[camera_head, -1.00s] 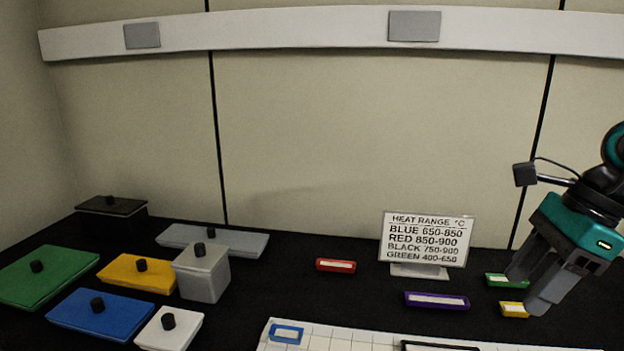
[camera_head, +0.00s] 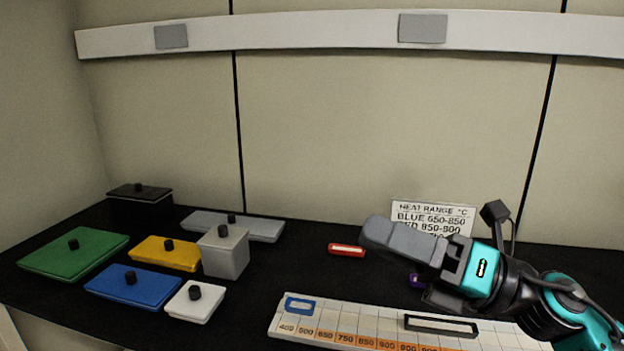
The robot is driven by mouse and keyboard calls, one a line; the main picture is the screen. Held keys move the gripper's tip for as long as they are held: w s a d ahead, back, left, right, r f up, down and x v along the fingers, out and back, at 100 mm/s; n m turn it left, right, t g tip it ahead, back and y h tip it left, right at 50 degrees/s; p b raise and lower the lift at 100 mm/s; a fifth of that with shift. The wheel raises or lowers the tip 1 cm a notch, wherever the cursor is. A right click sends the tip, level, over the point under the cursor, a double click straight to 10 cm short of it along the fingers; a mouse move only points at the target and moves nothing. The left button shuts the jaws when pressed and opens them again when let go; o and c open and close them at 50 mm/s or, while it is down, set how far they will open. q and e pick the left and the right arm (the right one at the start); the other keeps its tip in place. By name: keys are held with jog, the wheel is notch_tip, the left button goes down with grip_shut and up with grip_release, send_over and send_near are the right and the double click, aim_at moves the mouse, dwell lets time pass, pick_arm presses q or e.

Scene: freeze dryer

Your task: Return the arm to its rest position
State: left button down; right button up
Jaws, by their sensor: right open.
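My right arm comes in from the lower right. Its teal and black gripper (camera_head: 378,236) points left above the dark bench, with its grey fingers seen side-on. It is open, and I see nothing between the fingers. It is in front of the heat range sign (camera_head: 432,214) and covers the sign's lower part. A purple marker (camera_head: 417,280) shows only partly beside the gripper. The green and yellow markers are hidden now, probably behind the arm. My left gripper is not in view.
A red marker (camera_head: 346,250) lies just left of the fingertips. Several lidded boxes, including a grey one (camera_head: 225,254), stand at left.

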jog(key=w+d+f+m+t+h, duration=0.2)
jog(key=d+m+t+h, duration=0.35)
jog(key=m, duration=0.55)
jog(key=w+d+f+m+t+h, duration=0.25)
jog(key=m+t+h, duration=0.45)
jog(key=m, duration=0.4)
jog(key=s+d+f+m+g+h, duration=0.2)
jog(key=f+m+h, duration=0.25)
jog(key=f, duration=0.25)
jog(key=s+d+f+m+g+h, duration=0.1)
jog(key=d+f+m+g+h, duration=0.15)
jog(key=f+m, duration=0.35)
jog(key=s+f+m+g, duration=0.4)
jog(key=s+f+g, duration=0.3)
jog(key=s, duration=0.4)
jog(key=s+f+m+g, duration=0.3)
jog(key=s+f+g, duration=0.2)
jog(key=s+f, duration=0.45)
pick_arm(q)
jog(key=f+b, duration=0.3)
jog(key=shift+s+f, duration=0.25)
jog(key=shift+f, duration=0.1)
pick_arm(e)
jog(key=w+a+f+t+y, duration=0.1)
jog(key=w+a+f+t, duration=0.2)
jog(key=w+f+t, duration=0.4)
notch_tip(320, 180, down, 5)
jog(key=shift+w+a+r+n+t+y, duration=0.15)
jog(key=shift+w+n+t+y, duration=0.05)
jog(key=shift+n+t+y, duration=0.15)
